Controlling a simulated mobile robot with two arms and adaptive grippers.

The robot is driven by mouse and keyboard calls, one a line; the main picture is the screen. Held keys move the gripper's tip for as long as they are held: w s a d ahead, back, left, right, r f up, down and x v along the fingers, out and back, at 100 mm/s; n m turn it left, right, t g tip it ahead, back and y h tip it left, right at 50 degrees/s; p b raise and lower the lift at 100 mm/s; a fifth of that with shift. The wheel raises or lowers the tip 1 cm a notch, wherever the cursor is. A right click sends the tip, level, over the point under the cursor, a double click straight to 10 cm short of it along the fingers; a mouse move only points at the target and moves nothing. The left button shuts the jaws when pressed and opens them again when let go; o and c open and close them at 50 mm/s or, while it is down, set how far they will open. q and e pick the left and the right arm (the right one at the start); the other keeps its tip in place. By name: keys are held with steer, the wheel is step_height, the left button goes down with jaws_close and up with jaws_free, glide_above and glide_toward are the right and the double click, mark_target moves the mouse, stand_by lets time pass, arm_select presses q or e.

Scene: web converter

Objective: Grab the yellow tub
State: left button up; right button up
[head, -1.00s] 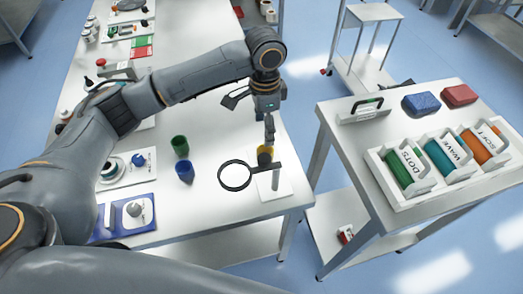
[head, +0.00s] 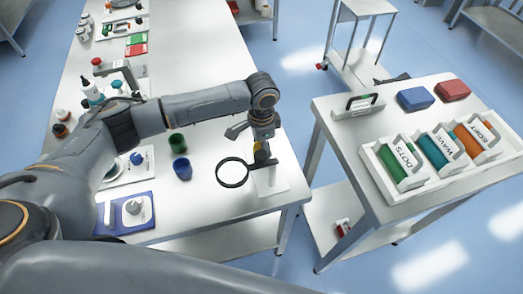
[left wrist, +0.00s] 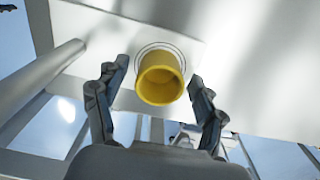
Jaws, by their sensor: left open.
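The yellow tub (left wrist: 160,84) stands on a white base with a ring marking, seen from above in the left wrist view. In the head view only a small yellow patch (head: 257,146) shows, mostly hidden by my gripper and the magnifier arm. My left gripper (head: 262,150) points down over the tub. In the left wrist view its two open fingers (left wrist: 156,92) are on either side of the tub, with gaps to it. I cannot tell whether the fingertips are down at its rim. My right gripper is not in view.
A magnifier ring (head: 232,173) on a post stands right beside the tub; the post (left wrist: 48,75) shows at left in the wrist view. A green cup (head: 177,143) and a blue cup (head: 182,169) stand to the left. The right table (head: 345,130) holds coloured rolls.

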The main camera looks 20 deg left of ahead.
arm_select(q)
steer(key=shift+c, duration=0.4)
steer(key=c, duration=1)
steer(key=shift+c, duration=0.2)
